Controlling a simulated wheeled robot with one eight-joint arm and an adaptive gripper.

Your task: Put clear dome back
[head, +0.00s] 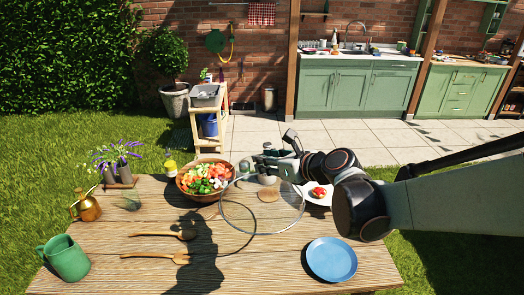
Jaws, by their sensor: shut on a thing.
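The clear dome (284,214) is see-through, with a thin round rim, and hangs over the back middle of the table. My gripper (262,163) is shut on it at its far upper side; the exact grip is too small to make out. The dome looks tilted, and a ring-shaped shadow lies on the wood to its left. A white plate (312,198) with a small red-topped pastry (319,192) stands uncovered just right of the dome, partly hidden by my arm.
A wooden bowl of salad (203,179) stands close left of the dome. A blue plate (331,259) lies front right.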

